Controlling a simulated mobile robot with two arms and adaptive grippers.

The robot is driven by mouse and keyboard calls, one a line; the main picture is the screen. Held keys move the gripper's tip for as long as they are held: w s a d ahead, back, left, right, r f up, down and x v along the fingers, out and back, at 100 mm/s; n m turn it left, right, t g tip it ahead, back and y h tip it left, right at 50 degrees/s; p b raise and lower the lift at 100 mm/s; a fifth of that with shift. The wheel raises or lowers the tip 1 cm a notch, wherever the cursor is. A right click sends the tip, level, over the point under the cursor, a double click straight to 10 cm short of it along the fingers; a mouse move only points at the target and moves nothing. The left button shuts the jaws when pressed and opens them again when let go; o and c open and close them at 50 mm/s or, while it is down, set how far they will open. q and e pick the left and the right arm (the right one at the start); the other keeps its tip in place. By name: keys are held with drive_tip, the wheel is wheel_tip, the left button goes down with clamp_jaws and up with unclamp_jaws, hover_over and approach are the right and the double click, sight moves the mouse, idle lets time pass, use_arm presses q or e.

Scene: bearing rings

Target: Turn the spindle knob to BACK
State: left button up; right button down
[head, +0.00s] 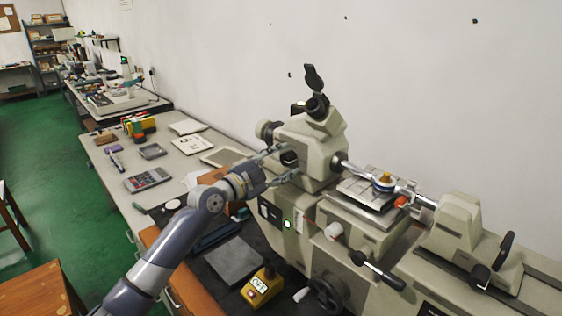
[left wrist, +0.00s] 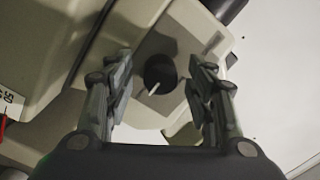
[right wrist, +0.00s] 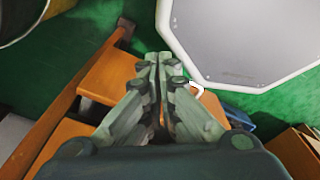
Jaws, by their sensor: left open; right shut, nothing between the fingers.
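The spindle knob (head: 289,158) is a round black knob on the front of the beige machine headstock (head: 312,140). In the left wrist view the knob (left wrist: 161,72) shows a white pointer line toward the lower left of that picture. No BACK label is readable. My left gripper (head: 287,161) is open, its fingers spread on either side of the knob. In the left wrist view a gap shows between each finger and the knob; contact cannot be seen. My right gripper (right wrist: 158,62) is shut and empty, away from the machine, above orange wooden furniture.
A yellow block (head: 262,287) marked OFF stands on the dark mat beside the machine. A calculator (head: 147,179) and papers lie on the bench to the left. A pale octagonal panel (right wrist: 245,40) shows near my right gripper.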

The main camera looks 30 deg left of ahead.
use_arm(q)
drive_tip(key=shift+c, duration=0.5)
drive_tip(key=c, duration=1)
drive_tip(key=shift+o, duration=0.2)
use_arm(e)
drive_tip(key=shift+s+d, duration=0.25)
drive_tip(key=shift+s, duration=0.1)
